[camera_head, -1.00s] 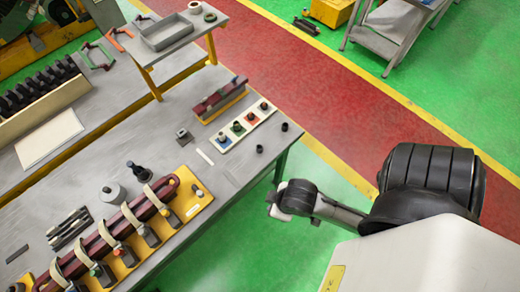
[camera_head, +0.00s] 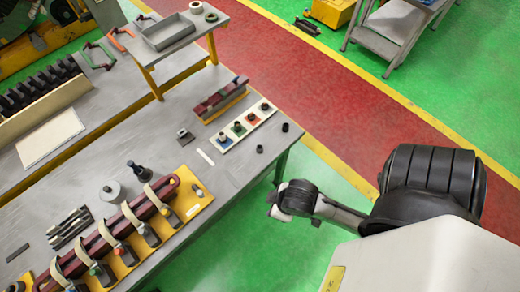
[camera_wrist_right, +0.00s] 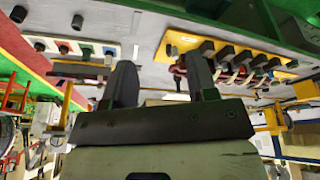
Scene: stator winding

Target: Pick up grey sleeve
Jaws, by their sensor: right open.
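I cannot tell for sure which piece is the grey sleeve. Two small dark cylinders, one nearer the corner (camera_head: 285,127) and one nearer the front edge (camera_head: 259,149), stand loose on the table. Several small pieces stand on coloured squares of a pale strip (camera_head: 229,145); this strip also shows in the right wrist view (camera_wrist_right: 80,49). My right gripper (camera_wrist_right: 160,82) is open, with nothing between its fingers, apart from these pieces. In the head view, my right arm (camera_head: 318,205) is out beyond the table's edge, and its gripper is not clear. My left gripper is not in view.
A yellow fixture (camera_head: 196,205) with a dark red bar and clamps lies along the table's front edge. A dark red block (camera_head: 219,98) stands behind the strip. A grey tray (camera_head: 166,32) is on the raised shelf. The grey tabletop (camera_head: 150,125) has free room mid-table.

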